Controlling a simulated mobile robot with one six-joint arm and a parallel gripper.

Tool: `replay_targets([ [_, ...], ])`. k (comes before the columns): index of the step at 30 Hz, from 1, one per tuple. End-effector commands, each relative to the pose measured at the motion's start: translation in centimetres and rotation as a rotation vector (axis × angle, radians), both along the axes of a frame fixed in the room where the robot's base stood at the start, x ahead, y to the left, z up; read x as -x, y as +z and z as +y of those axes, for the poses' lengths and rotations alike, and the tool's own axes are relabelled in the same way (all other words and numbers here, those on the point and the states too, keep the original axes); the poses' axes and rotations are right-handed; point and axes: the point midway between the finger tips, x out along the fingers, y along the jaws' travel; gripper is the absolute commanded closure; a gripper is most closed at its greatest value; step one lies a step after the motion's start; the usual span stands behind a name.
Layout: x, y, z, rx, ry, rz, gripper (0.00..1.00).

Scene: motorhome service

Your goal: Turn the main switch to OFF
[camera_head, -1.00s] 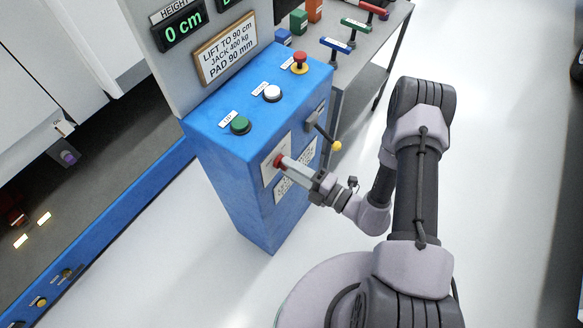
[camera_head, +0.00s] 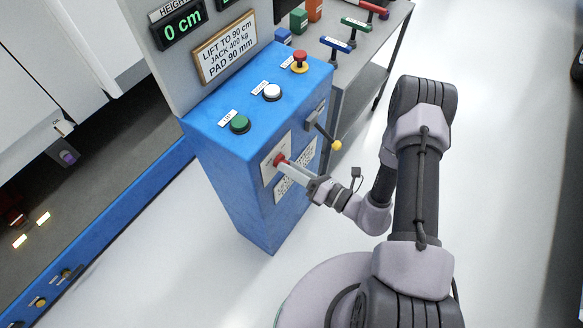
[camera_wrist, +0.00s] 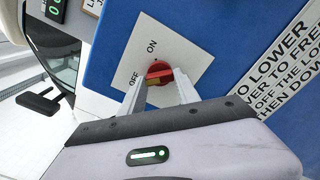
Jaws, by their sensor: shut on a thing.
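The main switch is a red round knob (camera_wrist: 157,70) on a white plate (camera_wrist: 178,48), with ON printed above it and OFF to its lower left in the wrist view. In the head view the red knob (camera_head: 279,159) is on the front face of the blue control box. My gripper (camera_head: 286,165) reaches it from the lower right. In the wrist view my gripper (camera_wrist: 159,82) has one finger on each side of the knob, shut on it. The fingers partly hide the knob, and I cannot tell exactly where it points.
The blue box (camera_head: 235,190) carries green (camera_head: 240,124), white (camera_head: 272,92) and red (camera_head: 300,61) buttons on top. A lever with a yellow ball (camera_head: 336,145) sticks out right of the switch. A grey table (camera_head: 375,50) with tools stands behind. The floor at right is clear.

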Motion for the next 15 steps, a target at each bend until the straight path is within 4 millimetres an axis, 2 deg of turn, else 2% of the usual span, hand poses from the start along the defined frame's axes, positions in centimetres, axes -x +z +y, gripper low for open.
replay_targets([
  [15, 0.03, -0.06, -0.01, 0.042, 0.0, -0.052, 1.0],
])
